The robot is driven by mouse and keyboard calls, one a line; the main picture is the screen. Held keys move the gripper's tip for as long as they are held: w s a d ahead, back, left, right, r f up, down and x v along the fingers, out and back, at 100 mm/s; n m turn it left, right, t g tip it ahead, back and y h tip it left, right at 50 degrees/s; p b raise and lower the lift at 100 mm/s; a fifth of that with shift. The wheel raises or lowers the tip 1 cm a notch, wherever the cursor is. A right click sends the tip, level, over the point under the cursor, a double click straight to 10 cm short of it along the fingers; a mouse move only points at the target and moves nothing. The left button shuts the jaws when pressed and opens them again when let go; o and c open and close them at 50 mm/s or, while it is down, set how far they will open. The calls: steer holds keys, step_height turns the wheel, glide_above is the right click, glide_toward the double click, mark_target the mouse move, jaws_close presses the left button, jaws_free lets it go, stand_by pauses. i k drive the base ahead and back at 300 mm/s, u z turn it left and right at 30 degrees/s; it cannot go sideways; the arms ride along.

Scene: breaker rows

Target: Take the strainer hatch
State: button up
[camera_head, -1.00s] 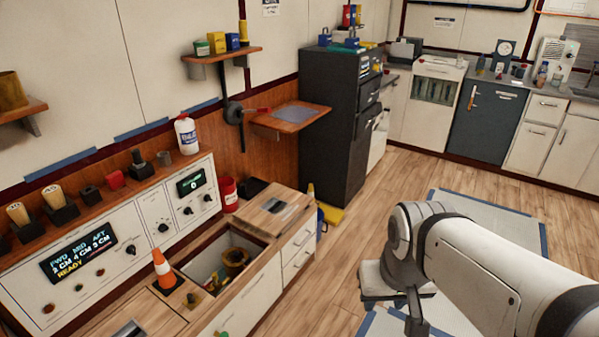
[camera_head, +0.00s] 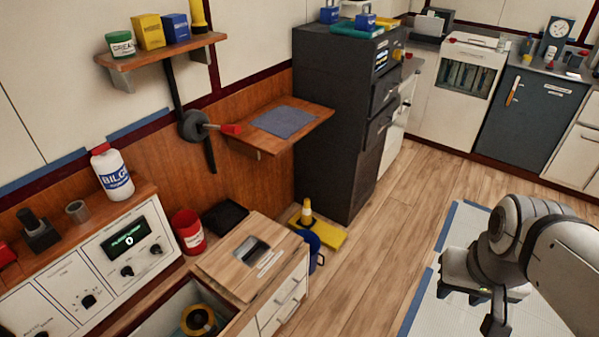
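A wooden hatch panel (camera_head: 222,262) with a dark recessed grip and a pale label lies flat on the cabinet top at lower centre. It looks like the strainer hatch, but the label is too small to read. Beside it, nearer me, is an open well (camera_head: 165,318) with a dark and yellow round part (camera_head: 199,320) inside, cut off by the frame's bottom edge. My gripper (camera_head: 490,312) is at the lower right over the floor, well apart from the panel. Its fingers are not clear enough to show whether they are open, and I see nothing held.
A red can (camera_head: 188,232) and a black tray (camera_head: 226,217) stand behind the panel. A blue bucket (camera_head: 312,248) and a yellow wet-floor-like base with cone (camera_head: 318,232) are on the floor beside the cabinet. A dark tall cabinet (camera_head: 335,130) stands behind. The wooden floor (camera_head: 375,245) between is clear.

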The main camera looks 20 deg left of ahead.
mark_target(245, 260)
steer(key=u, duration=0.5)
steer(key=i, duration=1.05)
steer(key=u, duration=0.7)
steer(key=k, duration=0.9)
steer(key=u, duration=0.15)
steer(key=i, duration=0.9)
steer(key=z, duration=0.05)
